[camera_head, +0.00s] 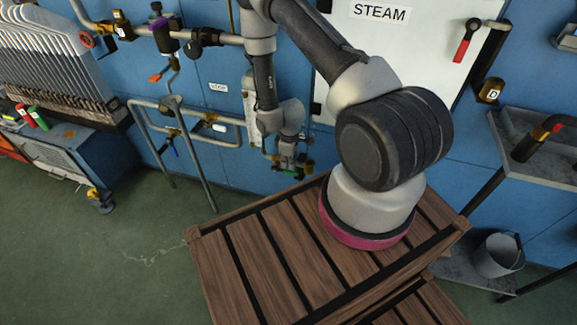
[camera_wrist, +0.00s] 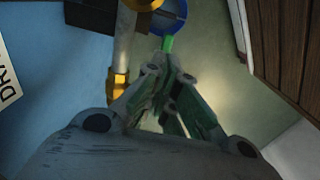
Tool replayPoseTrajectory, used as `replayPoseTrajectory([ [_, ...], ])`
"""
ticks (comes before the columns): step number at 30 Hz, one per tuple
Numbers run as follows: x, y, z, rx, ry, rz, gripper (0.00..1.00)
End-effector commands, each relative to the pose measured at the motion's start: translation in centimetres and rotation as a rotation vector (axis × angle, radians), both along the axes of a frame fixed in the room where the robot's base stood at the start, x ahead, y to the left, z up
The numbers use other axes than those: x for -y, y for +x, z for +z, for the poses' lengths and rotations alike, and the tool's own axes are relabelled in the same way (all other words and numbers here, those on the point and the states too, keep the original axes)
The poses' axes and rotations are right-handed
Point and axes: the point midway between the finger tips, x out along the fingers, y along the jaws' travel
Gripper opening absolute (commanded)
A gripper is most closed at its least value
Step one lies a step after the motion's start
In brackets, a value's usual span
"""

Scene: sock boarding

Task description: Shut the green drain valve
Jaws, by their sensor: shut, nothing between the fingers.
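The green valve handle (camera_wrist: 168,43) shows in the wrist view as a short green bar just past my fingertips. My gripper (camera_wrist: 168,75) is shut and empty, with its tips close to the near end of the handle; I cannot tell whether they touch. A brass valve part (camera_wrist: 146,4) shows at the top edge, above a pale pipe (camera_wrist: 123,52) with a brass fitting (camera_wrist: 119,86). In the camera_head view my gripper (camera_head: 288,168) is low against the blue wall, and it hides most of the drain valve.
A label with "DRA" (camera_wrist: 8,88) is on the wall, cut off at left. A blue round thing (camera_wrist: 176,18) lies beyond the handle. A wooden slatted top (camera_head: 290,245) stands close by. Other valves with orange (camera_head: 155,77), blue (camera_head: 162,148) and red (camera_head: 463,51) handles line the wall.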

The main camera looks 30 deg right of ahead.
Motion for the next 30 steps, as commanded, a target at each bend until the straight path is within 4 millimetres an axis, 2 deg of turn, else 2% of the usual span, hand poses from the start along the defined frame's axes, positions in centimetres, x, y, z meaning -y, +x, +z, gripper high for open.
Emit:
replayPoseTrajectory([
  [6, 0.0, 0.0, -1.5, 0.001, 0.001, 0.001, 0.00],
  [30, 0.2, -0.1, -1.9, 0.044, 0.044, -0.001, 0.00],
])
